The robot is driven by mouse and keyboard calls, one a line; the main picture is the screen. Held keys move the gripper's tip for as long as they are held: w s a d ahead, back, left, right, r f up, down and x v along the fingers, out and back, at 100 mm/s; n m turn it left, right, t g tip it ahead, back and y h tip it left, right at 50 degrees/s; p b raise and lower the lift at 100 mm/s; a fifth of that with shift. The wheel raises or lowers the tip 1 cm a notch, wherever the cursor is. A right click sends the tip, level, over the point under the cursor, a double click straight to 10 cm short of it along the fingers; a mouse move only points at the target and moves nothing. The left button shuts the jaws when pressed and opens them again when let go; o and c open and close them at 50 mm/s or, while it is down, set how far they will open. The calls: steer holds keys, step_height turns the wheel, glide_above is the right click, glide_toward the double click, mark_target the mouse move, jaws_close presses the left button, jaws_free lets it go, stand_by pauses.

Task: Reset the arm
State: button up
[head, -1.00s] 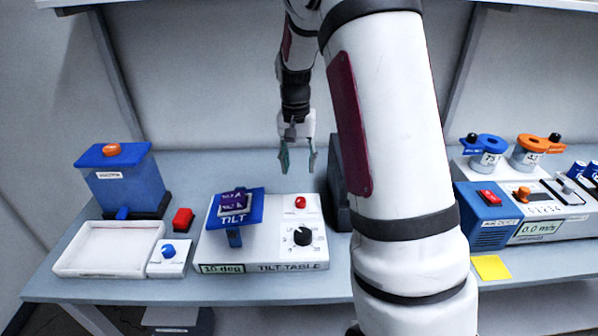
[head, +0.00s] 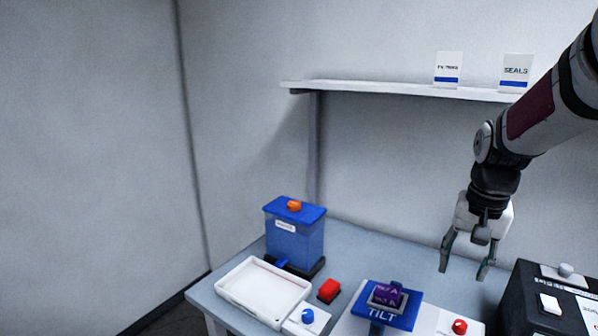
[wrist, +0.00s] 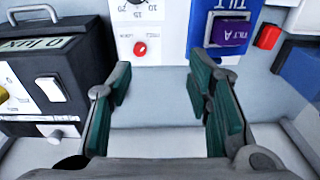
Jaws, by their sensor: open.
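My gripper (head: 467,262) is open and empty in the head view, raised above the back of the bench at the right. In the wrist view its two green-padded fingers (wrist: 163,95) are spread wide with nothing between them. The blue tilt plate (head: 398,318) of the tilt table lies left of and below my gripper, with a purple block (head: 387,297) on it. The tilt table's red knob (head: 459,326) shows near the lower edge and also appears in the wrist view (wrist: 140,48).
A black box (head: 530,300) stands close to the right of my gripper. A shelf (head: 400,90) with cards runs along the wall. The air above the bench is clear.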

steer(key=s+a+r+n+t, duration=0.2)
steer(key=s+a, duration=0.4)
steer(key=s, duration=0.4)
steer(key=s+a+r+n+t, duration=0.2)
steer(key=s+a+r+n, duration=0.2)
steer(key=s, duration=0.6)
steer(key=shift+s+a+r+n, duration=0.2)
steer(key=shift+a+r+n, duration=0.2)
steer(key=shift+a+r, duration=0.65)
steer(key=shift+a+f, duration=0.3)
